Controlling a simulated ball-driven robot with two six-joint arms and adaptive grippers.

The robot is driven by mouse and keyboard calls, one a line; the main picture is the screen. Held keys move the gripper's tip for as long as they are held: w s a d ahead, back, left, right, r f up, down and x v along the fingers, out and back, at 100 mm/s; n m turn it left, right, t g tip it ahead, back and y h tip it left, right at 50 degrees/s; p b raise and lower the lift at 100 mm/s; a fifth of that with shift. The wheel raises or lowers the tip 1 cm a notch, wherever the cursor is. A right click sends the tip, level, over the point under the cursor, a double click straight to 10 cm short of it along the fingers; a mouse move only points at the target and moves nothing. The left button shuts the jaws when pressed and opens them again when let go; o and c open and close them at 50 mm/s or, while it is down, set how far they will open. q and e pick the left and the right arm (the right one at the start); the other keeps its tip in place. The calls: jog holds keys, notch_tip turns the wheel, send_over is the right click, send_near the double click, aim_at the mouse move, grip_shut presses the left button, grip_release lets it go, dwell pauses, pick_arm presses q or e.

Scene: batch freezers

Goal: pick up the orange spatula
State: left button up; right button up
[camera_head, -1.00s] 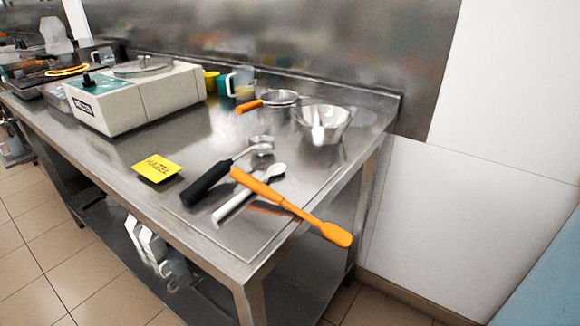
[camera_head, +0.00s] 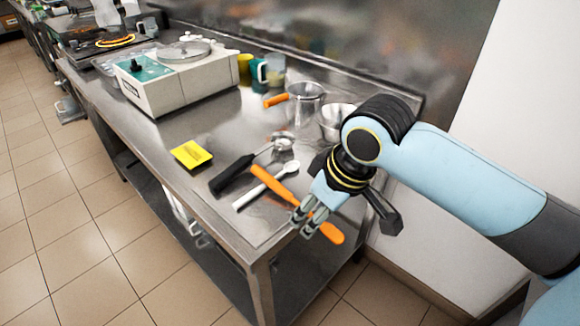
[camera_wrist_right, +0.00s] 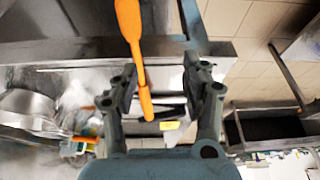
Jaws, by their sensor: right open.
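The orange spatula (camera_head: 270,182) lies on the steel table near its right front corner, its far end sticking out past the table edge. My right gripper (camera_head: 303,231) is over that corner, in front of the middle of the spatula in the head view and hiding part of it. In the right wrist view the spatula (camera_wrist_right: 132,35) runs from the top edge down between the fingers of my right gripper (camera_wrist_right: 170,95), which stand apart and empty. I cannot tell the exact gap in depth. My left gripper is not in view.
A yellow note (camera_head: 191,154), a steel bowl (camera_head: 334,122) and a batch freezer (camera_head: 178,75) also occupy the table. Floor is open in front.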

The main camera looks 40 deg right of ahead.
jog(key=y, duration=0.1)
send_near(275, 182)
jog(key=x, duration=0.4)
jog(key=shift+s+d+f, duration=0.15)
jog(key=shift+s+f, duration=0.05)
jog(key=shift+s, duration=0.15)
jog(key=x, duration=0.3)
jog(key=p+x, duration=0.1)
jog(key=x, duration=0.1)
jog(key=shift+w+f, duration=0.2)
jog(key=shift+w, duration=0.3)
jog(key=shift+c, duration=0.3)
grip_shut()
